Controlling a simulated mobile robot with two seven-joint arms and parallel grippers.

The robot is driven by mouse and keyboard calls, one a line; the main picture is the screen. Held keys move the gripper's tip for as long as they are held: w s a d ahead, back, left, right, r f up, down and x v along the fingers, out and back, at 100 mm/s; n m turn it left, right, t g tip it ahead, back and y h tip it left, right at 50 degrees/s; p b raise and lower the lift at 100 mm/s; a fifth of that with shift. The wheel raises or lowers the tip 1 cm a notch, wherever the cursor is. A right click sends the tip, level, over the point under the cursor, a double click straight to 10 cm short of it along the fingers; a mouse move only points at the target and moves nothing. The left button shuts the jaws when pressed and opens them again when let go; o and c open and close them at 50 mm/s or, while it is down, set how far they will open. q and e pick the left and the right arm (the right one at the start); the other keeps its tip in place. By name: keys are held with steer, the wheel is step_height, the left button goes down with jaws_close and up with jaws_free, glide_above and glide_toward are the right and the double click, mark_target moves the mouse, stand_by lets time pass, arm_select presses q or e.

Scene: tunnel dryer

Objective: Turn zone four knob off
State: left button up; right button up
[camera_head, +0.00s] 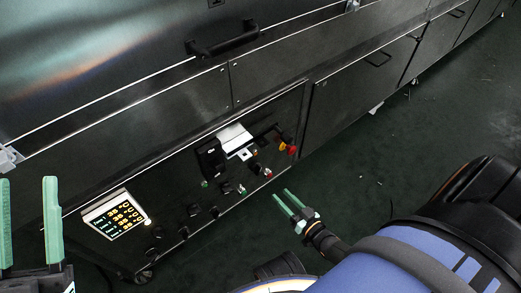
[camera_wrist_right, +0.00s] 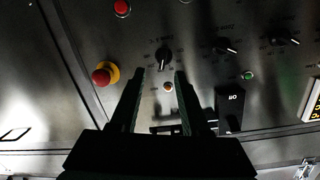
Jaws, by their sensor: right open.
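The control panel (camera_head: 178,214) is on the lower side of the dark dryer and carries a row of black knobs. In the right wrist view, one knob (camera_wrist_right: 163,58) lies ahead of the gap between my right fingers, and two more knobs (camera_wrist_right: 226,46) (camera_wrist_right: 287,41) lie to its right. The labels are upside down and too small to tell which is zone four. My right gripper (camera_head: 288,201) is open and empty, in front of the panel's right end, apart from the knobs. My left gripper (camera_head: 28,215) is open and empty at the left edge.
A red and yellow emergency stop (camera_wrist_right: 105,75) sits left of the knobs in the wrist view. A black switch box (camera_wrist_right: 229,107) sticks out at lower right. A lit temperature display (camera_head: 118,214) is at the panel's left end.

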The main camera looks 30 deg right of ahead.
mark_target(257, 169)
arm_select(q)
steer(key=s+m+h+b, duration=0.1)
steer(key=s+d+h+b, duration=0.1)
steer(key=s+m+h+b, duration=0.1)
steer(key=shift+d+f+m, duration=0.2)
steer(key=shift+f+m, duration=0.05)
steer(key=shift+m, duration=0.05)
arm_select(e)
steer(key=w+t, duration=0.1)
steer(key=w, duration=1)
steer(key=shift+a+r+y, duration=0.15)
steer(key=shift+a+y, duration=0.25)
steer(key=shift+a, duration=0.05)
jaws_close()
